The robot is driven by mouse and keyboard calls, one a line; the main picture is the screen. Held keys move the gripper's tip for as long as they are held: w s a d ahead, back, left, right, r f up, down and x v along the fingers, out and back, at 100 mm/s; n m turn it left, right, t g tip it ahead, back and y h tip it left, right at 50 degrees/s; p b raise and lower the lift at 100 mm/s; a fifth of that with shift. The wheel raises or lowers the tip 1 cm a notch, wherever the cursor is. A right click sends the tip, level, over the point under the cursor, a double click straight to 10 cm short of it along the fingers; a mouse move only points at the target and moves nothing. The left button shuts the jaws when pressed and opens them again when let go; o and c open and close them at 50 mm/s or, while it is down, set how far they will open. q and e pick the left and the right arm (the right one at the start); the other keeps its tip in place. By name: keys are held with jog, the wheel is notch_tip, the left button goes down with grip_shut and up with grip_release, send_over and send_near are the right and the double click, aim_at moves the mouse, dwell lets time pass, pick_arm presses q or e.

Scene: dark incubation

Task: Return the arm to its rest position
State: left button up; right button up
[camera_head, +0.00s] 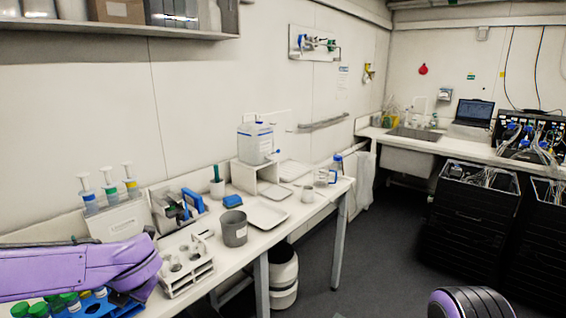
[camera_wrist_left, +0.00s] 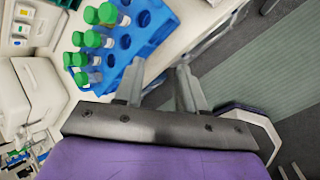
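My left arm, purple, comes in at the lower left of the head view, above the near end of the bench; its fingertips are not clearly visible there. In the left wrist view my left gripper (camera_wrist_left: 162,82) has its two fingers apart with nothing between them. It is beside a blue rack (camera_wrist_left: 153,42) that holds several green-capped vials (camera_wrist_left: 92,40). The left finger overlaps the rack's edge in the picture; I cannot tell whether they touch. My right gripper is not in view.
The bench carries a tube stand (camera_head: 187,268), a grey beaker (camera_head: 234,228), a white tray (camera_head: 266,213) and a pipette holder (camera_head: 118,219). A white bin (camera_head: 283,277) stands under it.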

pick_arm(q)
jog(key=s+d+f+m+t+b, duration=0.15)
jog(key=s+f+m, duration=0.25)
jog(key=f+m, duration=0.7)
jog(key=s+d+f+m+t+b, duration=0.1)
jog(key=s+d+f+m+t, duration=0.15)
jog(key=f+m, duration=0.85)
jog(key=s+f+m+g+h+b, duration=0.1)
jog(key=s+f+m+g, duration=0.1)
jog(key=s+f, duration=0.6)
jog(key=s+a+f+m+g+h+b, duration=0.1)
jog(key=s+f+m+g+b, duration=0.1)
jog(key=s+f, duration=0.7)
jog(key=s+m+g, duration=0.1)
jog(key=s, duration=0.3)
jog(key=shift+s+a+m, duration=0.2)
jog(key=shift+s+m, duration=0.1)
jog(key=shift+m, duration=0.1)
jog(key=shift+f, duration=0.1)
